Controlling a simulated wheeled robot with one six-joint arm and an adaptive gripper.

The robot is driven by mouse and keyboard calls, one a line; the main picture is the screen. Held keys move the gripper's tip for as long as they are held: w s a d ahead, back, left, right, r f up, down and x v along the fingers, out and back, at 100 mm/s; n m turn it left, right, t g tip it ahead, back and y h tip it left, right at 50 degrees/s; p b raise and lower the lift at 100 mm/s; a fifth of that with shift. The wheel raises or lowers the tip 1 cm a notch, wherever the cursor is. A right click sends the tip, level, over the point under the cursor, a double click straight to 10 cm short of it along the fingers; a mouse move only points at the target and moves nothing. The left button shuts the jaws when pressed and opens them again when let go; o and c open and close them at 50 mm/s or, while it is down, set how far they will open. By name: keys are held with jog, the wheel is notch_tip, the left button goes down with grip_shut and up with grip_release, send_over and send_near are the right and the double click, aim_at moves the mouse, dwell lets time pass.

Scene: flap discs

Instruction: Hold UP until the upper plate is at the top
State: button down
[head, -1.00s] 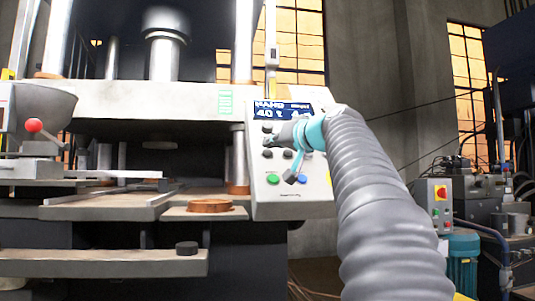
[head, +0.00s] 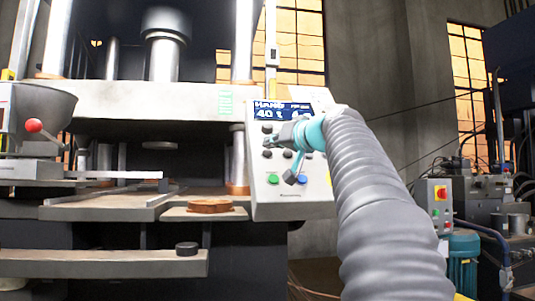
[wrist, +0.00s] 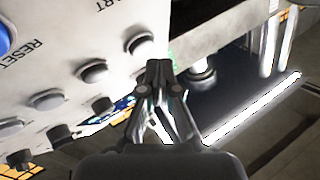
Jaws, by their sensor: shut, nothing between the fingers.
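The press's upper plate (head: 150,98) is a pale horizontal beam between bright columns in the head view, with an open gap between it and the lower bed. The control panel (head: 258,195) has a blue display (head: 283,111) reading HAND and 40 t, with several dark buttons below it. My gripper (head: 270,141) is shut and empty, its tips at the panel's left button column. In the wrist view my gripper (wrist: 157,64) is close to a dark button (wrist: 140,42); I cannot tell whether they touch. The UP label is not readable.
A copper-coloured ring (head: 210,206) sits on a small shelf at the press front. A smaller control box (head: 440,205) is at the right.

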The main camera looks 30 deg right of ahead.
jog(key=shift+w+f, duration=0.1)
jog(key=shift+w+d+f, duration=0.1)
jog(key=shift+w+f, duration=0.1)
jog(key=shift+w, duration=0.05)
jog(key=shift+w+d+f+b, duration=0.1)
jog(key=shift+w+f+b, duration=0.2)
jog(key=shift+w+b, duration=0.05)
dwell(2.0)
dwell(4.0)
jog(key=shift+s+a+r, duration=0.2)
jog(key=shift+s+r, duration=0.4)
jog(key=shift+s, duration=0.05)
jog(key=shift+s+a+r+p, duration=0.3)
jog(key=shift+s+r+p, duration=0.15)
jog(key=shift+s+r, duration=0.45)
jog(key=shift+s+a+r+p, duration=0.25)
jog(key=shift+s+r+p, duration=0.15)
jog(key=shift+s+r, duration=0.45)
